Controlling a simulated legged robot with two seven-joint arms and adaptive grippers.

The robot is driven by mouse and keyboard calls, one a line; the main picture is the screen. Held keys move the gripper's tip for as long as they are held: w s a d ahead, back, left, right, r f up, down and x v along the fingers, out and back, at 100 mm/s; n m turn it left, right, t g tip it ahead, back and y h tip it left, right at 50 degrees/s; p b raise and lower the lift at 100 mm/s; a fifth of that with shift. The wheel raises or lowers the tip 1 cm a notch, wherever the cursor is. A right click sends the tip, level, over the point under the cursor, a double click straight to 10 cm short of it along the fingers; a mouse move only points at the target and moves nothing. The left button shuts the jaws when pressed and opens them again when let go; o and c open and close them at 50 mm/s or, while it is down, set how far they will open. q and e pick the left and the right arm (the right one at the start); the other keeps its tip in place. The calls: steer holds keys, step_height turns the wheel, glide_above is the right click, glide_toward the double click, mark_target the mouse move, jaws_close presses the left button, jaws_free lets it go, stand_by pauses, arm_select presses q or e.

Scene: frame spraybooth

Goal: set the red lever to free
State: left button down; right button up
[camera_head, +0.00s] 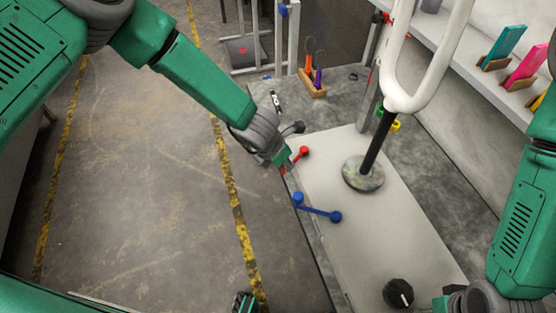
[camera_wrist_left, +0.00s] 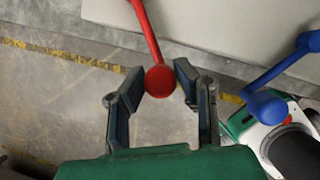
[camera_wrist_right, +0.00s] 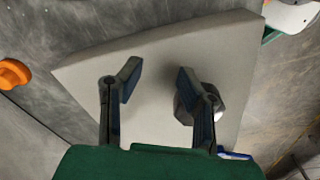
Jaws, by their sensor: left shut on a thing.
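The red lever (camera_head: 303,151) is at the left edge of the pale panel (camera_head: 345,225) in the head view. In the left wrist view its red arm (camera_wrist_left: 146,32) runs up from a round red knob (camera_wrist_left: 160,81). My left gripper (camera_wrist_left: 160,82) is shut on this knob, one finger on each side. In the head view my left gripper (camera_head: 281,163) hides part of the lever. My right gripper (camera_wrist_right: 158,80) is open and empty over the panel. No free or other position marking is readable.
A blue lever (camera_head: 318,210) sits close to my left gripper. A black dial (camera_head: 398,293) is near my right gripper. A black post with a round base (camera_head: 363,173) and white tube stands on the panel. A tool holder (camera_head: 313,85) stands behind. Open floor lies left.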

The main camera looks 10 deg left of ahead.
arm_select(q)
steer(key=shift+d, duration=0.15)
steer(key=c, duration=1.3)
jaws_free()
steer(key=shift+o, duration=0.2)
steer(key=v, duration=1.1)
steer(key=shift+r, duration=0.4)
steer(key=shift+s, duration=0.15)
